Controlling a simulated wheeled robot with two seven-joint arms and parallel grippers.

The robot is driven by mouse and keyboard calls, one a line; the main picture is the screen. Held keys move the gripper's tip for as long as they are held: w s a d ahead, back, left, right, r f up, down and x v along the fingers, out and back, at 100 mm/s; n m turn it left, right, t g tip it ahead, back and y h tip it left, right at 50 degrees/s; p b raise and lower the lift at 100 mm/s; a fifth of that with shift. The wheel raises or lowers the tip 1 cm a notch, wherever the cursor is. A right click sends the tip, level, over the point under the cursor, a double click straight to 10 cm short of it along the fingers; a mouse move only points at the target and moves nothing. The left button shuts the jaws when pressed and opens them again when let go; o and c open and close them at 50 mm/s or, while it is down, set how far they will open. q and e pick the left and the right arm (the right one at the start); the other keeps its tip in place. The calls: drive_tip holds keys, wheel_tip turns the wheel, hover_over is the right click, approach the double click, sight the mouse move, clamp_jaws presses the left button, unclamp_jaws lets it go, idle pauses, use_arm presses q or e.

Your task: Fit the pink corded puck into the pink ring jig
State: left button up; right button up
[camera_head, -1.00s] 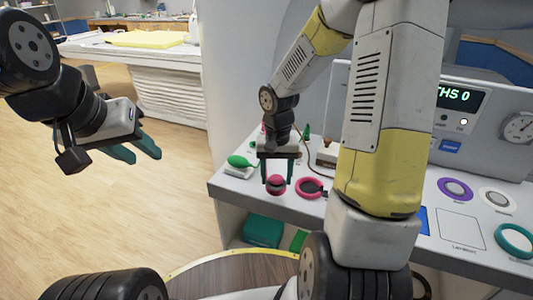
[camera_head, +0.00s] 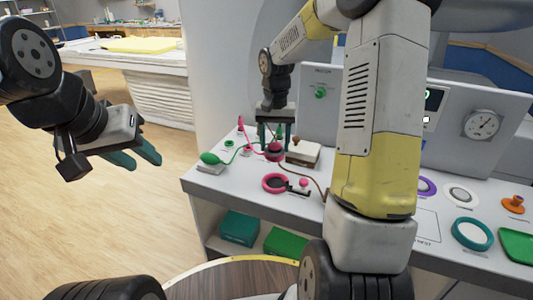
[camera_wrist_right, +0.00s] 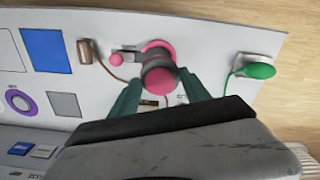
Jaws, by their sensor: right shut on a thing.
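The pink corded puck (camera_head: 273,152) is between the green fingers of my right gripper (camera_head: 275,140), which is shut on it. In the right wrist view the puck (camera_wrist_right: 160,80) shows its round pink knob and darker body, and it partly covers the pink ring jig (camera_wrist_right: 157,45). In the head view the ring jig (camera_head: 268,188) lies on the white counter, below the puck in the picture. The puck appears raised, but its exact height is unclear. A pink cord runs from the puck's left side. My left gripper (camera_head: 136,160) is open and empty, off the counter.
A green bulb (camera_head: 212,158) lies left of the ring. A dark bar with a pink ball (camera_head: 303,183) is right beside the ring. A beige block (camera_head: 303,155) stands near the puck. A purple ring (camera_head: 426,187) and a teal ring (camera_head: 473,234) lie farther right.

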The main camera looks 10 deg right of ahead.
drive_tip(key=shift+w+d+r, duration=0.1)
drive_tip(key=shift+w+d, duration=0.05)
drive_tip(key=shift+d, duration=0.1)
drive_tip(key=shift+f, duration=4.4)
drive_tip(key=shift+f, duration=1.45)
drive_tip(key=o, duration=1.6)
